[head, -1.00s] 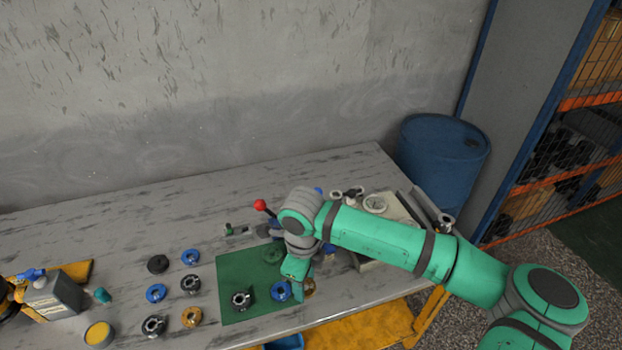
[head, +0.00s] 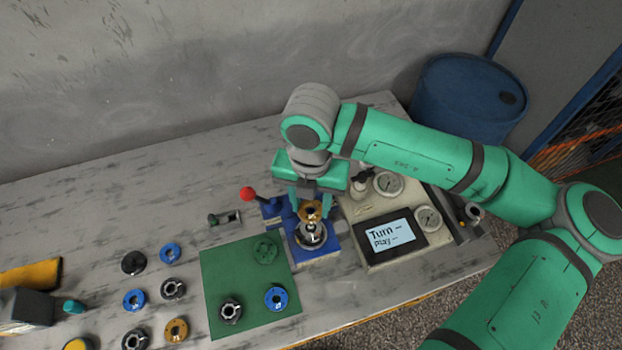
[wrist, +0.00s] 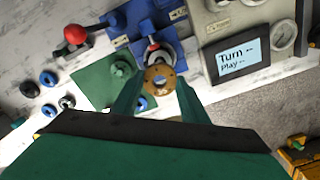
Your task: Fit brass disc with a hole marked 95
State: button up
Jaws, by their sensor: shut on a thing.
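My gripper (head: 310,203) is shut on a brass disc with a hole (head: 312,212). In the wrist view the brass disc (wrist: 160,80) sits between the two green fingertips (wrist: 160,92). The disc is just in front of and above a silver round part (head: 310,235) on the blue fixture (head: 328,247). Whether the disc touches the silver part I cannot tell. Any number on the disc is too small to read.
A test panel with a screen (head: 390,236) reading "Turn – Play" and gauges stands to the right. A red-knobbed lever (head: 248,194) is to the left. A green mat (head: 225,270) holds several discs. More discs, including another brass one (head: 176,329), lie further left.

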jog(key=shift+w, duration=0.2)
jog(key=shift+f, duration=1.65)
jog(key=shift+f, duration=0.9)
dwell(1.3)
jog(key=shift+f, duration=1.25)
jog(key=shift+f, duration=0.35)
jog(key=shift+s+f, duration=0.1)
jog(key=shift+f, duration=0.05)
dwell(0.5)
jog(key=o, duration=1.3)
